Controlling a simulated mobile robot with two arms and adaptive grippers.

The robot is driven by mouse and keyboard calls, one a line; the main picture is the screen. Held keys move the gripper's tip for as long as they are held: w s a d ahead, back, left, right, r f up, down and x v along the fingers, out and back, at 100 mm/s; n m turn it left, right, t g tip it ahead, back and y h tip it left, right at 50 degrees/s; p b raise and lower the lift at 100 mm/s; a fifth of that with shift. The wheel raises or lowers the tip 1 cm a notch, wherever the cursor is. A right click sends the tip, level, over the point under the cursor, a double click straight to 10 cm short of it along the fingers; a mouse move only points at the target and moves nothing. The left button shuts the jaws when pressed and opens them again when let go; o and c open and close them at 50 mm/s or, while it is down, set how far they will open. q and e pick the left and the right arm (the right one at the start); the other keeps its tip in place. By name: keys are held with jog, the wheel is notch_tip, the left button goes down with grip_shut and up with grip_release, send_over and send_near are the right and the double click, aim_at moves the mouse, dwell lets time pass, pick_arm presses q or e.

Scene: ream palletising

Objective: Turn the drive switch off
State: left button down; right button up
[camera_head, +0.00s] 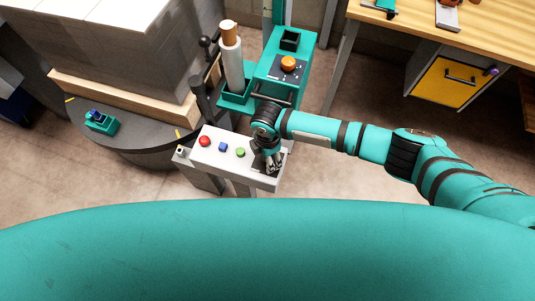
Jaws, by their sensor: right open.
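A pale control box (215,160) on a stand is in the middle of the head view. Its top carries a red button (205,141), a blue button (223,147) and a green button (240,152). My right gripper (273,168) is open over the dark panel at the box's right end. It hides most of that panel, so I cannot make out a drive switch or its position there. I cannot tell whether the fingers touch the box. My left gripper is not in view.
Behind the box stands a teal machine (285,75) with an orange knob (288,63) and a white roll (232,60). A large wrapped stack (120,50) on a wooden pallet (125,100) is at left.

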notch_tip(320, 180, up, 12)
dwell(0.6)
dwell(0.4)
